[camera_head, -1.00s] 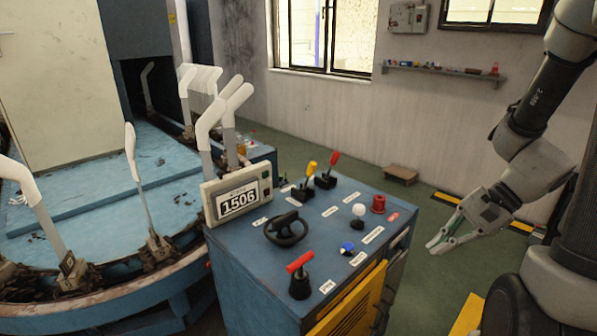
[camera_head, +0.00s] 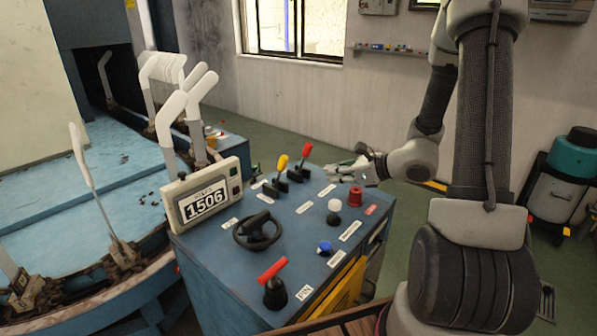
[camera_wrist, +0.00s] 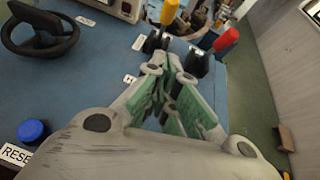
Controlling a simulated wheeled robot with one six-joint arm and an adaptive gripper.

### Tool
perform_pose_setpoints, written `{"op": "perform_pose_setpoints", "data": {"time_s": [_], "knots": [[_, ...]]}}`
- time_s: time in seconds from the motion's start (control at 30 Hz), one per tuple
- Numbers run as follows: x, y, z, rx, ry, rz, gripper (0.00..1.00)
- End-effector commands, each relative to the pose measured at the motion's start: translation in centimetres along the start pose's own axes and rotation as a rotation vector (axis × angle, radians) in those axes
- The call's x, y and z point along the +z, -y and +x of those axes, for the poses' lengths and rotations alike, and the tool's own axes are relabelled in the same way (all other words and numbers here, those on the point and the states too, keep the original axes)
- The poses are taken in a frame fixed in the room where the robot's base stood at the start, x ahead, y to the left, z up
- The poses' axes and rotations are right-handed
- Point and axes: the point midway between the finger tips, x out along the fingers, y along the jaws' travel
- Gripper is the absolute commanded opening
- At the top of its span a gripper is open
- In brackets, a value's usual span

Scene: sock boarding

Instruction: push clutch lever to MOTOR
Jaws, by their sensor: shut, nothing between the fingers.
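The blue control panel (camera_head: 300,225) carries two upright levers at its far edge, one with a yellow handle (camera_head: 282,165) and one with a red handle (camera_head: 306,150). I cannot tell from the labels which is the clutch lever. My gripper (camera_head: 332,172) is shut and empty, above the panel's far right part, just right of the red lever. In the wrist view, my fingertips (camera_wrist: 172,62) point toward the gap between the yellow lever (camera_wrist: 165,15) and the red lever (camera_wrist: 222,45). No clear contact with either shows.
A black handwheel (camera_head: 257,231), a display reading 1506 (camera_head: 207,204), a red T-handle (camera_head: 273,274), a blue button (camera_head: 325,247), a white knob (camera_head: 334,208) and a red button (camera_head: 355,196) stand on the panel.

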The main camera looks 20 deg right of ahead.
Motion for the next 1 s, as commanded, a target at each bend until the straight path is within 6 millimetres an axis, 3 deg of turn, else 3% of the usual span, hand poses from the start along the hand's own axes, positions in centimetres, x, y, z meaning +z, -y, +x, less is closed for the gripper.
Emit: {"op": "perform_pose_setpoints", "data": {"time_s": [0.23, 0.6, 0.8, 1.0], "knots": [[-0.1, -0.1, 2.6, 0.004, -0.001, -0.001, 0.00], [-0.1, -0.2, 10.4, 0.005, -0.001, -0.002, 0.00], [2.2, -0.1, 12.2, 0.003, 0.001, -0.004, 0.00], [2.8, 0.0, 12.8, 0.001, -0.001, -0.003, 0.00]]}}
